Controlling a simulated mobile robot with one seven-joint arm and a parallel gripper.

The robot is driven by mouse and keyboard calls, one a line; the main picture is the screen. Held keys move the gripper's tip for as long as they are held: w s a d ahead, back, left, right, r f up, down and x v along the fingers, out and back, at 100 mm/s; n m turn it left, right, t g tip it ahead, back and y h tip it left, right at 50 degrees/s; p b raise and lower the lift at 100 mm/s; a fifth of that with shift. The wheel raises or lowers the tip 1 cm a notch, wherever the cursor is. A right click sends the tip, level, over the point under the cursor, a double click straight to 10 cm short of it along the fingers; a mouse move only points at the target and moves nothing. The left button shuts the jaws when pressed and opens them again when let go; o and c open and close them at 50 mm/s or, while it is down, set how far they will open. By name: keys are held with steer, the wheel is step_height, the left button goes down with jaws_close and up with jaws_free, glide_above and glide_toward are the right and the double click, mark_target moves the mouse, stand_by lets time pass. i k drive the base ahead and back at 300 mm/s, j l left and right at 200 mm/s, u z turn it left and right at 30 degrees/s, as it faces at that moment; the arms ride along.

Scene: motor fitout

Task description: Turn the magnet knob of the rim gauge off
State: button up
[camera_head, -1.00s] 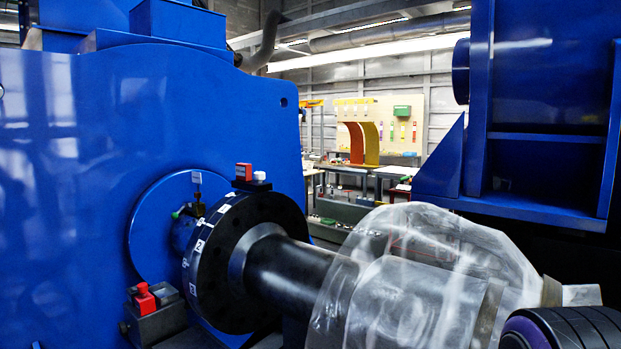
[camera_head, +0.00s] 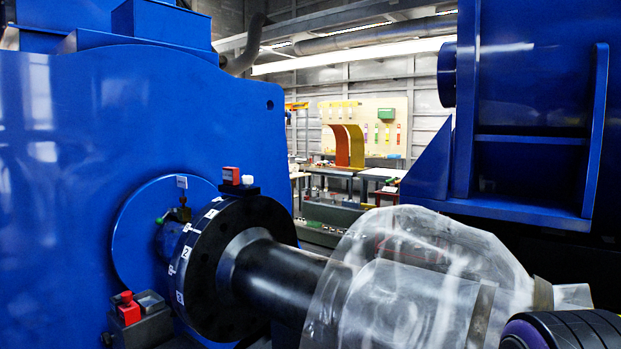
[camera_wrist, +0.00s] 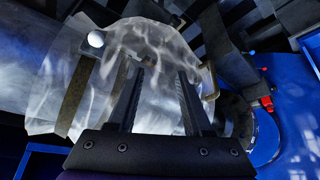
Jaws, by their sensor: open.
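A black coupling disc (camera_head: 240,285) with numbered white labels on its rim sits on the dark shaft (camera_head: 280,275). A small red-and-white block (camera_head: 231,176) with a white round top (camera_head: 247,179) beside it stands on top of the rim. A fitting (camera_head: 178,212) with a small white tag and a green end is behind the disc. A dark block with a red part (camera_head: 128,308) is at the lower left. I cannot tell which is the rim gauge or its magnet knob. My gripper (camera_wrist: 159,75) is open and empty in the wrist view, over the clear cover.
A clear, crumpled-looking cover (camera_head: 410,270) surrounds the shaft's right part. A large blue machine housing (camera_head: 70,150) stands left, and a blue frame (camera_head: 530,100) right. A red part (camera_wrist: 266,102) and a white ball (camera_wrist: 96,39) show in the wrist view. Workbenches are far behind.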

mark_target(246, 180)
steer(key=j+z, duration=0.7)
steer(key=i+j+z, duration=0.1)
steer(key=j+z, duration=0.15)
steer(key=j, duration=0.55)
steer(key=j+u, duration=0.25)
steer(key=j, duration=0.6)
